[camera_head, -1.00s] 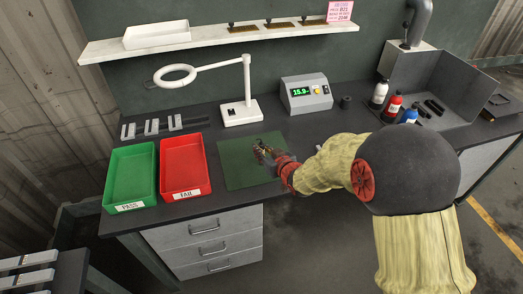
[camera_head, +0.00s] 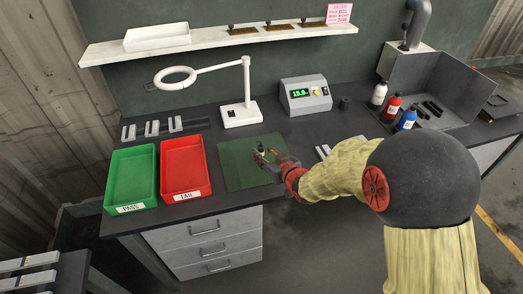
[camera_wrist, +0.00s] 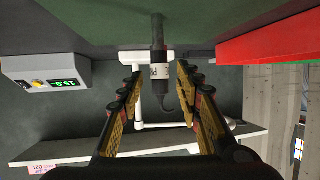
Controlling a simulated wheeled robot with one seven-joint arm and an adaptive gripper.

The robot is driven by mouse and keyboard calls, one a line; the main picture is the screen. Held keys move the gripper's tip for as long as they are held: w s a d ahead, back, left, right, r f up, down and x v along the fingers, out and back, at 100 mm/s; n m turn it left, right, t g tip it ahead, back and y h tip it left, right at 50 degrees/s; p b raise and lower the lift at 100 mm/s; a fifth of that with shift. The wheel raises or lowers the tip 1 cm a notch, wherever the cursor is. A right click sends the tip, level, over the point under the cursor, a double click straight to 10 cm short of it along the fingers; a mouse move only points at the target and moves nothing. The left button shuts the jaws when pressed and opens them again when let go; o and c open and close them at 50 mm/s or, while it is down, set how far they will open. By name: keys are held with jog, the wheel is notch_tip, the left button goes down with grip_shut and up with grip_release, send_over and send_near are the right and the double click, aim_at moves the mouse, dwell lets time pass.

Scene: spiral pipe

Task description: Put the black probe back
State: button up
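The black probe (camera_wrist: 158,52), with a white label band and a thin dark cable, stands between my gripper's fingers in the wrist view, which is upside down. Its tip end is at the green mat (camera_head: 235,172). My gripper (camera_wrist: 158,76) is open, with a visible gap on both sides of the probe. In the head view my gripper (camera_head: 262,152) is low over the mat, and the probe shows only as a small dark and white shape partly hidden by the fingers. A small black cylinder (camera_head: 345,103) stands right of the grey meter (camera_head: 305,96).
A red FAIL tray (camera_head: 185,192) and a green PASS tray (camera_head: 130,207) stand left of the mat. A white magnifier lamp (camera_head: 241,117) stands behind the mat. A shelf (camera_head: 210,42) runs along the wall.

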jog(key=s+d+r+m+g+h+p, duration=0.2)
jog(key=s+d+r+m+h, duration=0.3)
jog(key=s+d+r, duration=1.15)
jog(key=s+d+r+g, duration=0.1)
jog(key=s+g, duration=0.1)
jog(key=s, duration=0.7)
jog(key=s+r+g+h, duration=0.1)
jog(key=s+r+g, duration=0.1)
jog(key=s, duration=0.8)
jog(key=shift+d, duration=0.35)
